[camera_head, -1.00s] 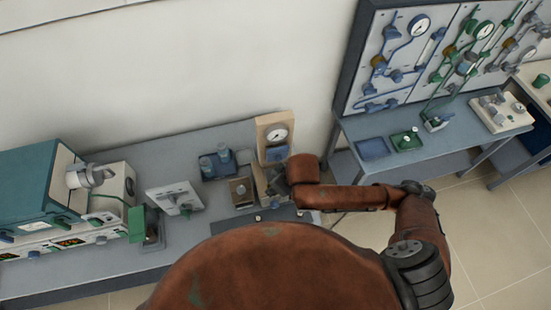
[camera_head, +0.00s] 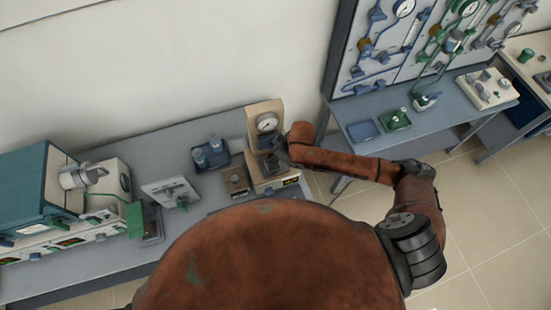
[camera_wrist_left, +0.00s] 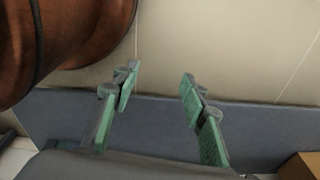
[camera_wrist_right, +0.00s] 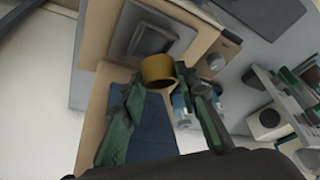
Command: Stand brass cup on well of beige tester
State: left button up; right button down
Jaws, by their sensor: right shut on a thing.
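The beige tester (camera_head: 262,110) stands at the back of the bench, with a round gauge on its upright panel and a beige base (camera_head: 284,184) in front. My right gripper (camera_wrist_right: 158,82) is shut on the brass cup (camera_wrist_right: 158,70), whose yellow rim shows between the fingertips. In the right wrist view the tester's dark grey square well (camera_wrist_right: 151,38) lies just beyond the cup. The cup looks above and beside the well; I cannot tell the exact gap. In the head view my right gripper (camera_head: 274,155) hides the cup. My left gripper (camera_wrist_left: 158,82) is open and empty.
A blue tray (camera_head: 205,166) with blue-grey pots and a small brown box (camera_head: 236,181) stand left of the tester. Farther left are a tilted white panel device (camera_head: 170,191) and a teal furnace (camera_head: 20,190). A side table (camera_head: 440,123) is at right.

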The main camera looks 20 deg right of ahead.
jog(key=f, duration=0.3)
jog(key=shift+w+d+p, duration=0.15)
jog(key=shift+w+p, duration=0.05)
jog(key=shift+p, duration=0.1)
jog(key=shift+f, duration=0.8)
pick_arm(q)
jog(key=shift+s+d+r, duration=0.15)
jog(key=shift+s+r, duration=0.15)
jog(key=shift+s, duration=0.35)
pick_arm(e)
jog(key=c, duration=1.5)
grip_release()
jog(key=shift+f, duration=0.1)
jog(key=shift+r, duration=0.55)
pick_arm(q)
jog(key=shift+s+f, duration=0.15)
jog(key=shift+s, duration=0.05)
pick_arm(e)
jog(key=v, duration=1.2)
